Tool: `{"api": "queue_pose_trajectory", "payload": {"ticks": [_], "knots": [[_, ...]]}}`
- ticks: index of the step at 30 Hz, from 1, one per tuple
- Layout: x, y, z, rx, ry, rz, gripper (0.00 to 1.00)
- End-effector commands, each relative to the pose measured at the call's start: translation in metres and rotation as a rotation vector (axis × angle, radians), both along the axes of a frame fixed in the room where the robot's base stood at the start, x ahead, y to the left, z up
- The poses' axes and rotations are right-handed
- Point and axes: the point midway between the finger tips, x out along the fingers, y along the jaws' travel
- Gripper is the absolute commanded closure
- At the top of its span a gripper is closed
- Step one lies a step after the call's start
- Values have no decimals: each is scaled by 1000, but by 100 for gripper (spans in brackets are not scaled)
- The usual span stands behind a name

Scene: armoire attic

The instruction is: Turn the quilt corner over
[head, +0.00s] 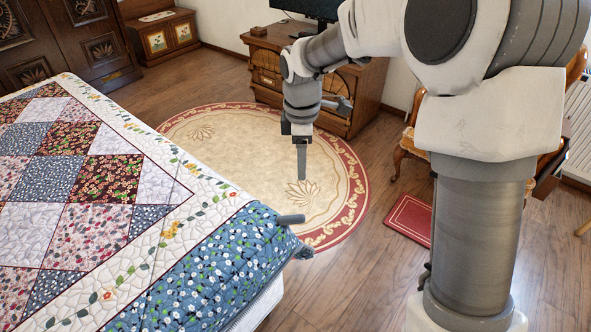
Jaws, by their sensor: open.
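The patchwork quilt (110,185) covers the bed at the left, with a white floral border and a blue flowered edge strip. Its near right corner (262,225) lies at the bed's corner, with a short grey rod-like piece (291,219) and a small dark blue tuft (304,253) sticking out there. My gripper (301,175) points down beyond the corner, above the round rug in the picture. It is open and holds nothing. It is seen edge-on, so its fingers overlap. It appears apart from the quilt.
A round cream and red rug (222,125) lies on the wooden floor. A wooden cabinet (265,65) with a dark screen stands behind. A small red mat (410,219) and a wooden chair (407,147) are at the right, partly behind my arm.

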Motion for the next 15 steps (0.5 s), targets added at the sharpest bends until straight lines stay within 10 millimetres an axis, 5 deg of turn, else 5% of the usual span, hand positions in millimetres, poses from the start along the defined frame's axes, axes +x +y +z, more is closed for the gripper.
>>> {"api": "queue_pose_trajectory", "payload": {"ticks": [3,15], "knots": [[9,11,-31,6,29,83,38],[12,16,-83,8,46,130,38]]}}
